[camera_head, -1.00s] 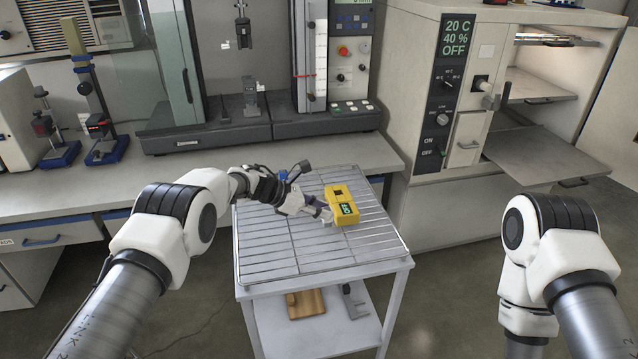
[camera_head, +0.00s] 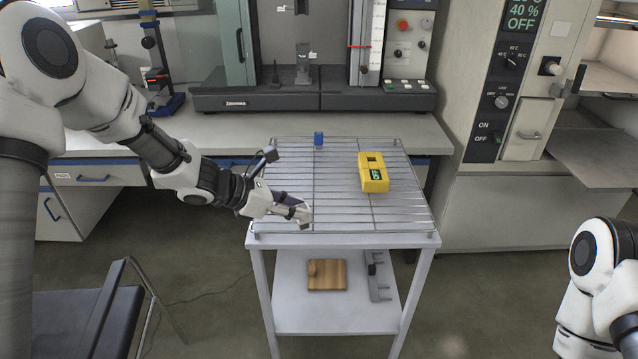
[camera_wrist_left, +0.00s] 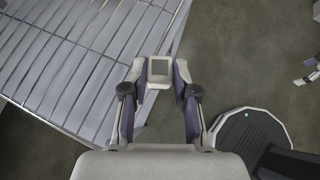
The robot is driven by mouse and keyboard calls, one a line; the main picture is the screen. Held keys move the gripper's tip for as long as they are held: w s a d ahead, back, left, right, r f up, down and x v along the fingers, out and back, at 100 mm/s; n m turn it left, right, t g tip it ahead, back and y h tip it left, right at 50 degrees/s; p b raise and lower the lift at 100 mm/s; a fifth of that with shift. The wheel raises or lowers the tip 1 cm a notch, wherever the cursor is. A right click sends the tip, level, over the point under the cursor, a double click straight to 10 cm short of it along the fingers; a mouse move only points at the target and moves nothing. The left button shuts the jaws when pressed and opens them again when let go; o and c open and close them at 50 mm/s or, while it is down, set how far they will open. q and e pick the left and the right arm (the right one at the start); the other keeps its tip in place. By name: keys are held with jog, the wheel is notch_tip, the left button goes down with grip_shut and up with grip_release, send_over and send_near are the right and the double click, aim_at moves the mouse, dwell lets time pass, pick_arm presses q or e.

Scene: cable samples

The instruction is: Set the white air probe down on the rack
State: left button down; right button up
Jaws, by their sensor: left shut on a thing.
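My left gripper (camera_head: 298,212) is shut on a small white boxy piece, which I take to be the white air probe (camera_wrist_left: 159,68). In the left wrist view the probe shows a grey square face between the fingertips (camera_wrist_left: 160,84). The wire rack (camera_head: 405,212) lies on top of a white trolley. In the head view the gripper and probe appear over the rack's front left part; in the wrist view the probe overlaps the rack's edge, with floor beside it. Its height above the wires is hard to tell.
The rack's middle is clear. The trolley's lower shelf holds a wooden block (camera_head: 327,275). A dark chair (camera_head: 80,315) stands at left.

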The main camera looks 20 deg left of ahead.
pick_arm(q)
jog(key=w+p, duration=0.1)
jog(key=w, duration=0.2)
jog(key=w+a+p, duration=0.1)
jog(key=w, duration=0.3)
jog(key=w+f+p, duration=0.1)
jog(key=w, duration=0.3)
jog(key=shift+a, duration=0.3)
jog(key=f+p, duration=0.1)
jog(key=f, duration=0.2)
jog(key=shift+w+f, duration=0.2)
jog(key=shift+f, duration=0.3)
jog(key=c, duration=0.9)
grip_release()
